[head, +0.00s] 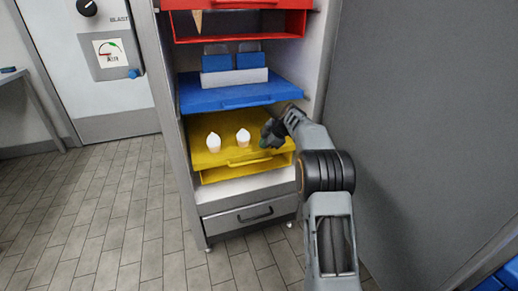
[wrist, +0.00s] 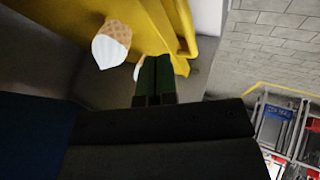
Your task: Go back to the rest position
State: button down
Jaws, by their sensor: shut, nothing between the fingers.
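My gripper (head: 270,134) is at the right side of the yellow drawer (head: 240,165), near two small white-topped cones (head: 214,143) (head: 243,135) standing on it. The wrist view shows its dark green fingers (wrist: 154,78) together with nothing between them. A cone (wrist: 112,46) with a waffle part and a white part lies to the left of the fingertips there, apart from them. A second cone shows only as a sliver, mostly hidden behind the fingers. The yellow drawer (wrist: 176,22) fills the top middle of the wrist view.
Above the yellow drawer, a blue drawer (head: 240,99) holds a white-and-blue item. A red drawer (head: 240,38) with a cone in it is at the top. A grey drawer (head: 245,215) is below. A grey wall (head: 425,110) stands close on the right; tiled floor (head: 100,220) is clear on the left.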

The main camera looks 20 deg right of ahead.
jog(key=s+a+r+m+g+h+p, duration=0.15)
jog(key=s+r+m+p, duration=0.25)
jog(key=s+r+p, duration=0.55)
jog(key=s+a+r+m+h+p, duration=0.1)
jog(key=s+a+r+m+p, duration=0.2)
jog(key=s+r+p, duration=0.7)
jog(key=s+a+r+m+h+p, duration=0.1)
jog(key=s+r+m+p, duration=0.4)
jog(key=s+r+p, duration=0.2)
jog(key=s+a+r+m+h+p, duration=0.1)
jog(key=s+r+m+p, duration=0.4)
jog(key=s+r+p, duration=0.3)
jog(key=s, duration=0.4)
jog(key=shift+s+a, duration=0.25)
jog(key=shift+a, duration=0.1)
jog(key=shift+h, duration=0.25)
